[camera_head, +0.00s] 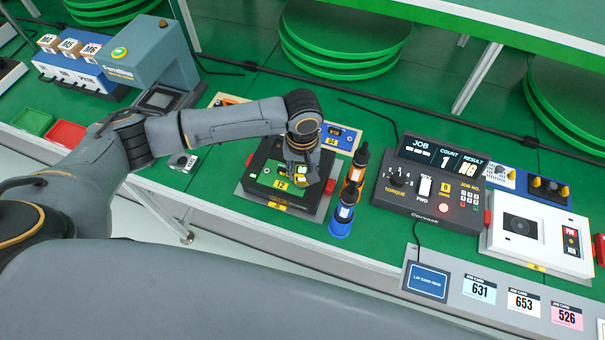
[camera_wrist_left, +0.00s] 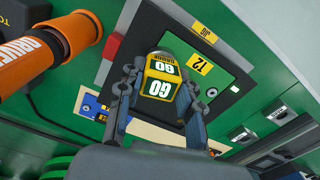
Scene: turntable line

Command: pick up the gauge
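The gauge (camera_wrist_left: 163,78) is a yellow block with white and green "GO" labels and a grey rounded end. In the left wrist view it sits between the two fingers of my left gripper (camera_wrist_left: 160,92), which appear to touch it on both sides. In the head view my left gripper (camera_head: 302,165) points down over the dark fixture (camera_head: 252,184) with a green plate marked 12, and its fingers largely hide the gauge. I cannot tell whether the gauge still rests on the fixture. My right gripper is not in view.
A torque controller (camera_head: 428,190) and a white box (camera_head: 540,235) stand further right. A blue board (camera_head: 345,137) lies behind. Green and red trays (camera_head: 66,135) are at left.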

